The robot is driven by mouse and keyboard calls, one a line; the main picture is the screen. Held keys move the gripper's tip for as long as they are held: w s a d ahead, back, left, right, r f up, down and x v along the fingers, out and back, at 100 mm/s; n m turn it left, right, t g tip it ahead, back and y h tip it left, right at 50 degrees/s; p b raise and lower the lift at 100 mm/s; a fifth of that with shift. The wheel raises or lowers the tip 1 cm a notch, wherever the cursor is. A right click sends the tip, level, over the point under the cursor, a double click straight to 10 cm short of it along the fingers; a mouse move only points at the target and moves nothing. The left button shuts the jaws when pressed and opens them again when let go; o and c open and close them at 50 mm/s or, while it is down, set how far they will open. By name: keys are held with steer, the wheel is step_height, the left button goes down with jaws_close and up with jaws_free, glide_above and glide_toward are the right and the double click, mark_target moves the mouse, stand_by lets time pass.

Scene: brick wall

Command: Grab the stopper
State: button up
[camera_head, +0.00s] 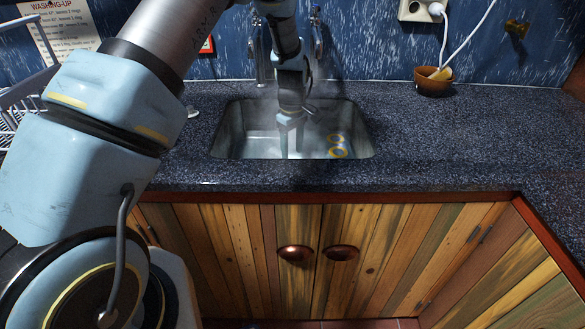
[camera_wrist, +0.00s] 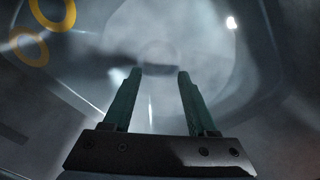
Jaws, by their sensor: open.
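My gripper (camera_head: 291,150) reaches down into the steel sink (camera_head: 228,136), left of two yellow-ringed items. In the wrist view my gripper (camera_wrist: 159,74) is open, its two green fingers apart with nothing clearly held between them. A hazy round shape (camera_wrist: 156,52) with a dark lower edge lies just beyond the fingertips, roughly centred between them. It may be the stopper, but steam blurs it and I cannot tell for sure. In the head view the stopper cannot be made out; my gripper and the haze cover that part of the sink.
The two yellow-ringed items (camera_head: 338,146) lie in the sink's right part; their rings (camera_wrist: 30,47) show at the wrist view's upper left. The tap (camera_head: 318,35) stands behind my arm. A brown bowl (camera_head: 433,86) sits back right. The speckled counter (camera_head: 450,140) is mostly clear.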

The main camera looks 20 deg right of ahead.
steer(key=shift+w+d+f+p, duration=0.1)
steer(key=shift+f+p, duration=0.25)
steer(key=shift+f, duration=0.8)
steer(key=shift+w+d+f+p, duration=0.1)
steer(key=shift+f+p, duration=0.25)
steer(key=shift+f, duration=0.8)
jaws_close()
